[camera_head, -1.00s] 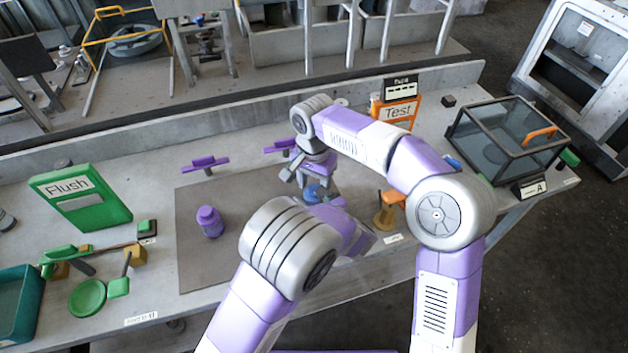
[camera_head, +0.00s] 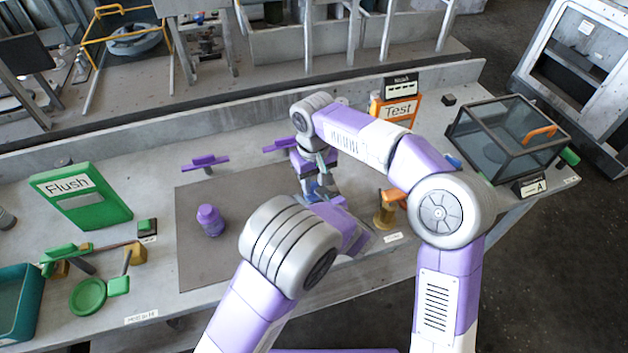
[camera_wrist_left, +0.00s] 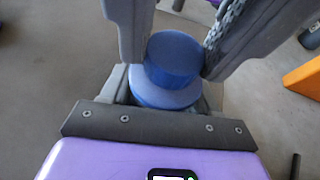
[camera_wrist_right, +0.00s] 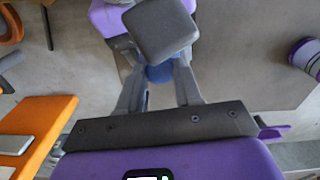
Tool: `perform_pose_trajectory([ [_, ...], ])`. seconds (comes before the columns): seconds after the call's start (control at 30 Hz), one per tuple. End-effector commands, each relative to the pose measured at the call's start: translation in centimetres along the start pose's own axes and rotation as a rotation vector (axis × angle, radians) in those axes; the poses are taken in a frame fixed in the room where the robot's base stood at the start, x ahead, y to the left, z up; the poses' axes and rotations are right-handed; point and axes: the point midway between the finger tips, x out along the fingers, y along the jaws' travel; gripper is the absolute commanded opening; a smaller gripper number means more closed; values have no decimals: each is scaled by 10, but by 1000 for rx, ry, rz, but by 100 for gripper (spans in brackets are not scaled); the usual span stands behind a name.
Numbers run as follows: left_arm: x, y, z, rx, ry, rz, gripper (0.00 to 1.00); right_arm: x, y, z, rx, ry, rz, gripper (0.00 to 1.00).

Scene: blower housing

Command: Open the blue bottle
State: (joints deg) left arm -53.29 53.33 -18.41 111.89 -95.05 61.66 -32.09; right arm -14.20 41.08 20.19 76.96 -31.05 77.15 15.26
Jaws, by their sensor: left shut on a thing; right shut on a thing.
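The blue bottle (camera_wrist_left: 160,95) is upright between my left gripper's jaws in the left wrist view, its blue cap (camera_wrist_left: 172,58) on top. I cannot tell whether the cap is seated or slightly raised. My right gripper (camera_head: 319,187) comes down from above, its two grey fingers shut on the cap. In the right wrist view a little blue (camera_wrist_right: 160,72) shows between the right fingertips; a grey block covers part of the area. My left gripper (camera_wrist_left: 166,82) is shut around the lower bottle; in the head view my left arm mostly hides it.
A purple bottle (camera_head: 209,221) stands on the grey mat (camera_head: 200,265). Purple fixtures (camera_head: 205,161) lie behind. A green Flush box (camera_head: 80,200) and green tools are at left. An orange Test box (camera_head: 398,110), an orange-topped part (camera_head: 387,212) and a glass case (camera_head: 508,140) are at right.

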Motion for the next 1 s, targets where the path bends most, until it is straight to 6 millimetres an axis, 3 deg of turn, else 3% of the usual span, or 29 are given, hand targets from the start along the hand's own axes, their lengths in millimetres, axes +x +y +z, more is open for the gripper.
perform_pose_trajectory([
  [0.1, 0, 0, 0, -1, -1, 1, 0, 0, 1, 0, -220, -1, 1, 0],
  [0.3, 0, 0, 0, -1, -1, 2, 0, 0, 1, 0, -487, -2, 2, 0],
  [0.7, 0, 1, 0, -1, -1, 2, 0, 0, 1, 0, -552, -1, 2, 0],
  [0.73, 0, 1, 0, -1, -1, 2, 0, 0, 1, 0, -552, -1, 2, 37],
  [0.87, 0, 1, 0, -1, -1, 2, 0, 0, 1, 0, -551, -1, 2, 57],
  [1.0, 0, 1, 0, -1, -1, 2, 0, 0, 1, 0, -551, 0, 2, 59],
])
